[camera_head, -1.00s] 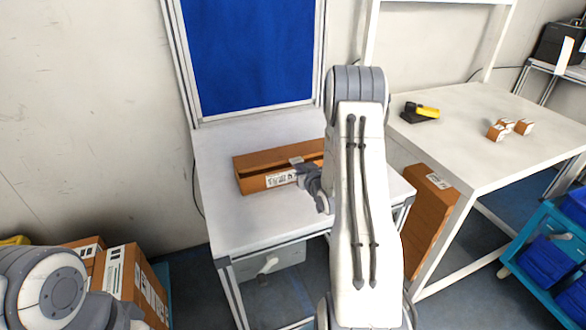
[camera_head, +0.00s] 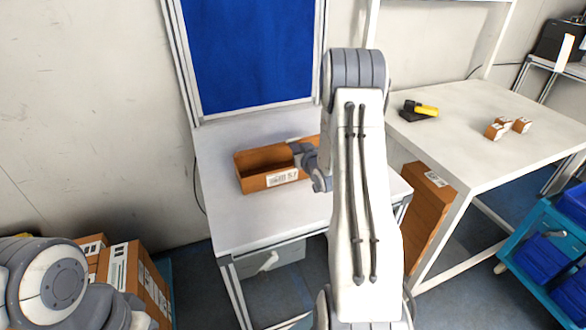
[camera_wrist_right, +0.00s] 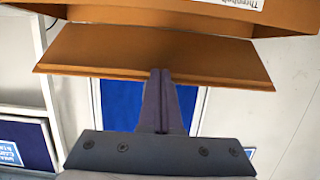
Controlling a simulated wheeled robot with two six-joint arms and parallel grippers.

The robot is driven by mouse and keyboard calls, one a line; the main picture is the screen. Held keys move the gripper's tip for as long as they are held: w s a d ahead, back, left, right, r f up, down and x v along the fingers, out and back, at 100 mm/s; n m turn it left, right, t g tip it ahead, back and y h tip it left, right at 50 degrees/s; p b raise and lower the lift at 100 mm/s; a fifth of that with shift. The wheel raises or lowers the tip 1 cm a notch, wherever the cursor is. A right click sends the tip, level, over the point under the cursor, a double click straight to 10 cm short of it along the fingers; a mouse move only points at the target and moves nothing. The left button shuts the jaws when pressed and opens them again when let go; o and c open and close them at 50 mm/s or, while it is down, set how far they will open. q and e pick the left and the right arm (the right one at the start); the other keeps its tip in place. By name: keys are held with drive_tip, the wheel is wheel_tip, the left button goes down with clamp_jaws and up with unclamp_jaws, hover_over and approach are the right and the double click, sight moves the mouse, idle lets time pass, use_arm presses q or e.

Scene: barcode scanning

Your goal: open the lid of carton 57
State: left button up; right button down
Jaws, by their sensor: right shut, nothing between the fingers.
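Carton 57 (camera_head: 252,184), a long brown box with "57" on its front label, lies on the small white table. Its top is open and the left part of its inside shows. A brown flap with a white label, seemingly the lid (camera_head: 303,140), shows at its right rear. My right gripper (camera_head: 300,148) is at the carton's right part and hides some of it. In the right wrist view, its fingers (camera_wrist_right: 163,78) are shut and empty, their tips at the edge of a brown panel (camera_wrist_right: 150,50). Of my left arm, only links show at lower left; its fingers are not visible.
A blue board (camera_head: 250,55) stands behind the small table (camera_head: 235,220). A larger white table (camera_head: 470,125) on the right holds a yellow-black scanner (camera_head: 424,111) and small boxes (camera_head: 497,130). A tall brown carton (camera_head: 425,205) stands between the tables. More cartons (camera_head: 125,270) are at lower left.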

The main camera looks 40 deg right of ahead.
drive_tip(key=shift+w+d+r+p, duration=0.2)
drive_tip(key=shift+w+r+p, duration=0.25)
drive_tip(key=shift+w+r, duration=0.55)
drive_tip(key=shift+w+d+r, duration=0.25)
drive_tip(key=shift+w+r, duration=0.75)
drive_tip(key=shift+r, duration=0.05)
drive_tip(key=shift+w+d+r+p, duration=0.2)
drive_tip(key=shift+w+r, duration=0.15)
drive_tip(key=shift+w, duration=0.35)
drive_tip(key=shift+w+d+r+p, duration=0.15)
drive_tip(key=shift+w+r, duration=0.15)
drive_tip(key=shift+w, duration=0.4)
drive_tip(key=shift+w+d+r, duration=0.15)
drive_tip(key=shift+w, duration=0.4)
drive_tip(key=shift+w+d+r, duration=0.1)
drive_tip(key=shift+w+r, duration=0.05)
drive_tip(key=shift+w, duration=0.35)
drive_tip(key=shift+w+d+r, duration=0.15)
drive_tip(key=shift+w, duration=0.4)
drive_tip(key=shift+f+b+v, duration=0.25)
drive_tip(key=shift+b+v, duration=0.05)
drive_tip(key=shift+v, duration=0.7)
drive_tip(key=shift+f+b+v, duration=0.2)
drive_tip(key=shift+b+v, duration=0.1)
drive_tip(key=shift+v, duration=0.65)
drive_tip(key=shift+f+b+v, duration=0.25)
drive_tip(key=shift+b+v, duration=0.05)
drive_tip(key=shift+v, duration=0.7)
drive_tip(key=shift+s, duration=0.15)
